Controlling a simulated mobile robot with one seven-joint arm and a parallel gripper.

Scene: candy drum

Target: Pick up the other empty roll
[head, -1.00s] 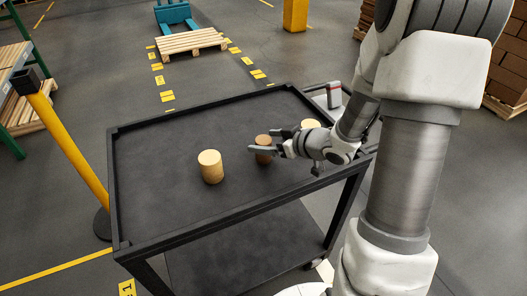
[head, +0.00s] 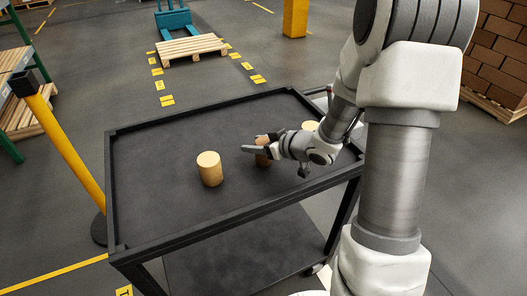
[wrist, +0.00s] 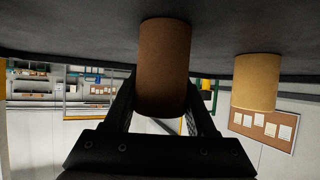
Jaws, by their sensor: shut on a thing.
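A brown roll (head: 262,158) stands on the black cart top (head: 165,160), partly hidden by my gripper (head: 259,146) in the head view. In the wrist view the brown roll (wrist: 164,65) is between the two fingers of my gripper (wrist: 160,108), which are shut on it. Its end looks to be at or very close to the cart surface; I cannot tell if it is lifted. A pale tan roll (head: 209,169) stands upright to the left, apart from my gripper. A tan roll (wrist: 257,82) also shows in the wrist view.
The cart top has a raised rim, and its left and back areas are clear. A yellow post (head: 66,150) stands left of the cart. A wooden pallet (head: 192,46) on a teal pallet jack (head: 174,18) lies beyond it.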

